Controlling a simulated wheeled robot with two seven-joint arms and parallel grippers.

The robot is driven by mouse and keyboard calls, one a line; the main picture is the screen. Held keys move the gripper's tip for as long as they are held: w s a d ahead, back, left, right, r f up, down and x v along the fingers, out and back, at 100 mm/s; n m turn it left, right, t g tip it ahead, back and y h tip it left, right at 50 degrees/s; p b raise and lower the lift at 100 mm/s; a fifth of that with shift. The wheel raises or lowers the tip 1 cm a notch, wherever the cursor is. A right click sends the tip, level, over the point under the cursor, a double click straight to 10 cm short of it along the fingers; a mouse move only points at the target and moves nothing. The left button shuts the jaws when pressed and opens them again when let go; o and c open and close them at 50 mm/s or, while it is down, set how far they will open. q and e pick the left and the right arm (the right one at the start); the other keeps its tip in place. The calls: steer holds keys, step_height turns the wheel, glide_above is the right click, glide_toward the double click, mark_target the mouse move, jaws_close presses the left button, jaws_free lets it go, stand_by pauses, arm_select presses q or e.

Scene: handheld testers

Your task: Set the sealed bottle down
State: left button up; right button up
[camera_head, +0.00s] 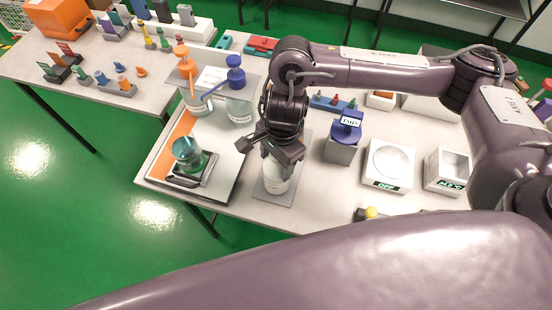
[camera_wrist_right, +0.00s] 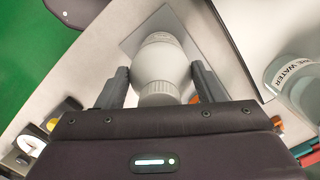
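The bottle (camera_head: 274,178) is white with a rounded body, and it stands upright on a grey square plate (camera_head: 287,193) at the front of the table. My right gripper (camera_head: 275,152) is above it, pointing down, and hides its top in the head view. In the right wrist view the bottle (camera_wrist_right: 160,62) and its ribbed cap are between the two fingers of the right gripper (camera_wrist_right: 160,75). Narrow gaps show beside the bottle, so the fingers look open around it. My left gripper is not in view.
Left of the bottle, a tray (camera_head: 238,172) holds a green-tinted glass vessel (camera_head: 188,155). Bottles with orange (camera_head: 186,70) and blue (camera_head: 236,75) tops stand behind. To the right are a blue-topped DIP container (camera_head: 345,135) and a white OFF device (camera_head: 388,165).

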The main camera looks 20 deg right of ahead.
steer(key=o, duration=0.4)
steer(key=r, duration=0.4)
steer(key=d+r, duration=0.1)
steer(key=r, duration=0.7)
steer(key=shift+w+d+r+p, duration=0.1)
steer(key=shift+w+d+p, duration=0.15)
steer(key=shift+p, duration=0.1)
steer(key=shift+a, duration=0.1)
